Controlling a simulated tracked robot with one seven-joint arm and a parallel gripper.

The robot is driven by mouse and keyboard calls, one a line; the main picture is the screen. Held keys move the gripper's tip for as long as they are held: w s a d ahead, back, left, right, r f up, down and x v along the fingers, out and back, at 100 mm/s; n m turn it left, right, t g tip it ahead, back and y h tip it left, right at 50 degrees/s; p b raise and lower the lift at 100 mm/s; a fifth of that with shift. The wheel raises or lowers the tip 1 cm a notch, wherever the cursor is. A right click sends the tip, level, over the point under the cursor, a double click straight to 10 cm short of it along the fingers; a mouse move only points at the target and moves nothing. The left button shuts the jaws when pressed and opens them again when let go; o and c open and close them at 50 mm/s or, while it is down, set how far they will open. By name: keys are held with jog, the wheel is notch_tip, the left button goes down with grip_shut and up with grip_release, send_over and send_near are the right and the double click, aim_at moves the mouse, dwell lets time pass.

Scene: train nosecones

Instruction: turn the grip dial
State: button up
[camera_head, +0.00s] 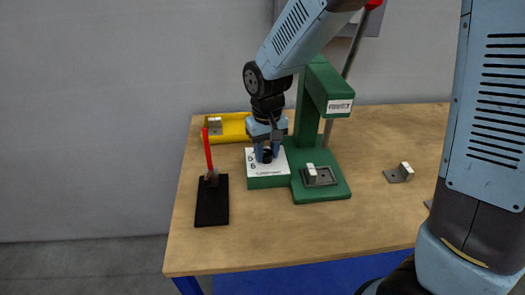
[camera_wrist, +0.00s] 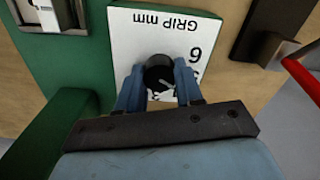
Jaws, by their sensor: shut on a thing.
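The grip dial is a round black knob (camera_wrist: 158,75) on a white plate (camera_wrist: 135,45) printed "GRIP mm" with numbers, shown upside down in the wrist view. The fingers partly hide the dial and some numbers.
The green press (camera_head: 335,90) rises beside the dial box, with a small fixture (camera_head: 318,175) on its base. A black plate with a red lever (camera_head: 211,200) stands left. A yellow tray (camera_head: 228,128) lies behind. The wooden table (camera_head: 290,235) is clear in front.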

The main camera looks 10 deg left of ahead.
aim_at(266, 153)
jog(key=shift+s+f, duration=0.1)
jog(key=shift+s, duration=0.05)
jog(key=o, duration=1)
jog(key=shift+o, duration=0.2)
jog(key=shift+r, duration=0.2)
notch_tip(266, 153, up, 14)
jog(key=shift+f, duration=0.25)
